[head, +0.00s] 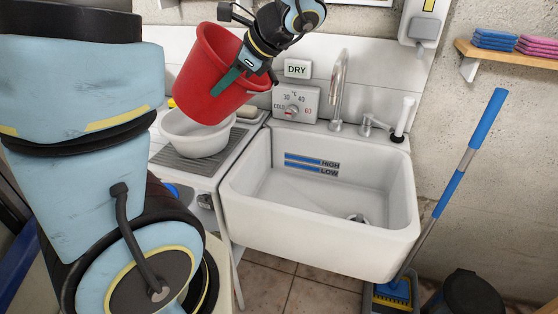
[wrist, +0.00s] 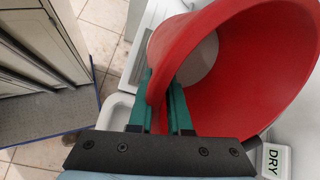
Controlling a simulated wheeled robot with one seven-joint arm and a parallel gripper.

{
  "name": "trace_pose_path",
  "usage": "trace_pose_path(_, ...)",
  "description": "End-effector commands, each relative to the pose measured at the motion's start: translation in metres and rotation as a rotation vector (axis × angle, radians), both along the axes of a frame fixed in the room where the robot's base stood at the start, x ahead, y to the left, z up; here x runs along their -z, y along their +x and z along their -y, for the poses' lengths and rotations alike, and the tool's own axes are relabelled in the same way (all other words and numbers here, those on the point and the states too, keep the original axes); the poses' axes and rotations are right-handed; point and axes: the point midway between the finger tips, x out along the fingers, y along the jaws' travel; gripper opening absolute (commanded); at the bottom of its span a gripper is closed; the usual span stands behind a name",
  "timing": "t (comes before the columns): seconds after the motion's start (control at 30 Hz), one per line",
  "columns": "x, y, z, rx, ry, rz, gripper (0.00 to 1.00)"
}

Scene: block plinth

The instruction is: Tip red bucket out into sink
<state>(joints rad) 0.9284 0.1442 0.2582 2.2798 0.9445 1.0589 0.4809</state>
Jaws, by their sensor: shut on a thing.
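The red bucket (head: 217,78) is held in the air in the head view, tilted, above a white bowl on the drainboard left of the sink. My gripper (head: 229,82) is shut on the bucket's wall near its rim. In the wrist view the green fingers (wrist: 167,105) pinch the rim of the bucket (wrist: 225,115); the visible part of its inside looks red with a pale grey patch. The white sink (head: 320,236) lies to the right of the bucket; its basin looks empty, with blue HIGH and LOW marks and a drain.
The white bowl (head: 195,138) stands on the grey ribbed drainboard (head: 185,164). A faucet (head: 338,95) and a white-handled tool (head: 403,118) stand at the sink's back edge. A blue-handled mop (head: 466,158) leans to the right. A dark bin (head: 473,294) is at lower right.

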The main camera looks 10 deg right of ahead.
Motion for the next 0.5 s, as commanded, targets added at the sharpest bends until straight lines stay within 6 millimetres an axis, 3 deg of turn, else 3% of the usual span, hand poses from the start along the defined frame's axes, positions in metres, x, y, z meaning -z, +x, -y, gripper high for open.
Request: trace_pose_path(0.5, 0.0047, -0.0001, 0.0038, 0.000, 0.068, 0.019, 0.00)
